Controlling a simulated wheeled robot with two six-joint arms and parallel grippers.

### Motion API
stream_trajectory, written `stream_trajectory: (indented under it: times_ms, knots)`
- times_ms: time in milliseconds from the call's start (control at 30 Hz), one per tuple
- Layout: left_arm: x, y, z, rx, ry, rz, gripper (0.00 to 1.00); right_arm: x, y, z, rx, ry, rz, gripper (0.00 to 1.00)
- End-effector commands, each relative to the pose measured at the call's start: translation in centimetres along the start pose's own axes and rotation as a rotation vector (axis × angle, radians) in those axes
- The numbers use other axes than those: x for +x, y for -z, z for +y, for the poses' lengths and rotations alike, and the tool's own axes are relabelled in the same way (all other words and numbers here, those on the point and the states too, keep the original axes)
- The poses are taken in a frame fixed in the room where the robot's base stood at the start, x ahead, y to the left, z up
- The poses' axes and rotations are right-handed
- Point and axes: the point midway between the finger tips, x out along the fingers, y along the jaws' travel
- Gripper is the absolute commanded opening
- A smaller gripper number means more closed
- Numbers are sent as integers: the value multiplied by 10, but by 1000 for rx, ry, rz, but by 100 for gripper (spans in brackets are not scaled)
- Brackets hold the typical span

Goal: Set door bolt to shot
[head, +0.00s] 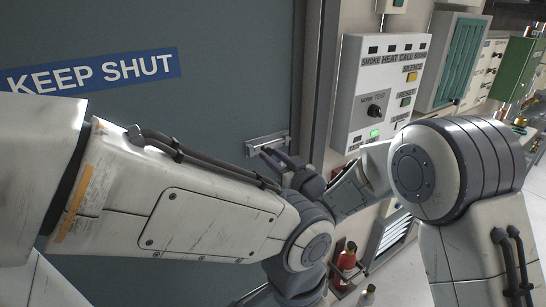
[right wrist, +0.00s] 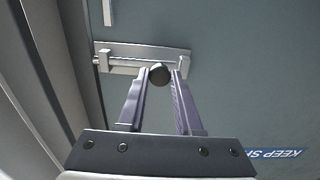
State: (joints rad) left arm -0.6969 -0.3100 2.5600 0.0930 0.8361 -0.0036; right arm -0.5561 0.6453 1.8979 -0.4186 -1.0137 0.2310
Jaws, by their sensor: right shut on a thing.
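The door bolt (head: 268,142) is a pale metal plate and bar on the grey-blue door (head: 225,60), near the door's edge. In the right wrist view the bolt plate (right wrist: 145,50) has a bar (right wrist: 122,62) running left toward the door frame, and a round black knob (right wrist: 158,73). I cannot tell whether the bar's end sits in a keep. My right gripper (head: 268,154) is at the bolt; in the right wrist view its fingers (right wrist: 165,76) are shut on the knob, one on each side. My left arm crosses the head view; its gripper does not show.
A blue "KEEP SHUT" sign (head: 92,72) is on the door. Right of the door frame (head: 322,75) are a white alarm panel (head: 384,84) and equipment racks (head: 455,60). My left forearm covers much of the lower door.

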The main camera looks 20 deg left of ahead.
Motion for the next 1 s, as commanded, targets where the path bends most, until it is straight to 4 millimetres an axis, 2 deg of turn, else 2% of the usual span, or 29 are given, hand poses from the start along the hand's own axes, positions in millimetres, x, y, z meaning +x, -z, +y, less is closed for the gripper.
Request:
stream_trajectory:
  times_ms: [167, 400, 700, 733, 800, 1000]
  knots:
    - [2, 0, 0, 0, 0, 0, 50, 0, -1, 3, 0, -2, 1, 0]
    - [14, -1, -1, -2, 0, 0, 50, 0, -1, 35, -1, -3, 2, 0]
    - [13, -1, -1, -2, 0, 0, 50, 0, 1, 38, 1, -5, 1, 0]
    - [13, -1, -1, -2, 0, 0, 50, 0, 1, 39, 1, -6, 1, 45]
    - [13, -1, -1, -2, 0, 0, 50, 0, 1, 39, 1, -6, 1, 65]
    - [13, -1, -1, -2, 0, 0, 50, 0, 0, 37, 1, -3, 1, 65]
